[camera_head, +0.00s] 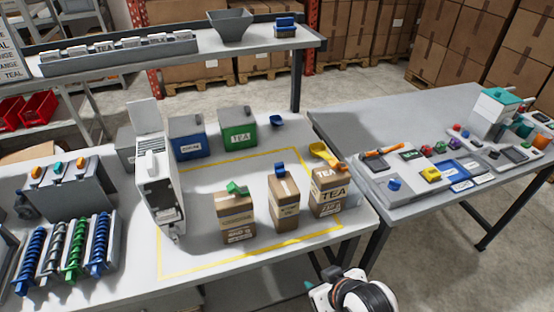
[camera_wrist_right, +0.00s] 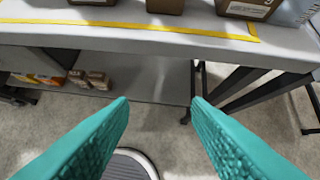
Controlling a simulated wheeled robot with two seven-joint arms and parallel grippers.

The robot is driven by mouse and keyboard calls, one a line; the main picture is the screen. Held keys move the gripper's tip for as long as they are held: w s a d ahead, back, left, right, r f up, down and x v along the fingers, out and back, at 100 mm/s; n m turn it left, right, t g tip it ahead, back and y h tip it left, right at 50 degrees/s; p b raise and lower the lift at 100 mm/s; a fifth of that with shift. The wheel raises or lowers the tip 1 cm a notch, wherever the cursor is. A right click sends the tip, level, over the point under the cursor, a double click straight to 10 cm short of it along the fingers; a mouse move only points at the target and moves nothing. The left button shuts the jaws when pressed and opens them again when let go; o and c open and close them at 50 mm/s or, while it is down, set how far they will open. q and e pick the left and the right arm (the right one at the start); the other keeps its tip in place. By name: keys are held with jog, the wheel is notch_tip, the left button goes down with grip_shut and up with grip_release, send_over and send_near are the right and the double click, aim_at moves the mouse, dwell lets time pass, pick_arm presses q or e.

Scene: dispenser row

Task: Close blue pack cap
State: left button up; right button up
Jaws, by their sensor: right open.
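The pack with the blue cap (camera_head: 280,169) is a brown upright box (camera_head: 284,205), the middle one of three near the table's front edge, in the camera_head view. The blue cap sits at its top; I cannot tell whether it is open or shut. My right gripper (camera_head: 322,287) is at the lower edge of the camera_head view, in front of the table and apart from the packs. In the wrist view its teal fingers (camera_wrist_right: 160,102) are spread with nothing between them. Only lower parts of the boxes show at the top there. My left gripper is not in view.
A white dispenser (camera_head: 160,190) stands left. A second table (camera_head: 360,125) stands right.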

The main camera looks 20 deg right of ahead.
jog(key=w+a+r+t, duration=0.1)
jog(key=w+r+t, duration=0.45)
jog(key=w, duration=0.45)
jog(key=m+t, duration=0.1)
jog(key=t, duration=0.4)
send_near(280, 166)
jog(key=w, duration=0.1)
jog(key=w+p, duration=0.1)
jog(key=w, duration=0.6)
jog(key=w+p, duration=0.1)
jog(key=w, duration=0.3)
jog(key=shift+w+a+p, duration=0.2)
jog(key=shift+a+p, duration=0.15)
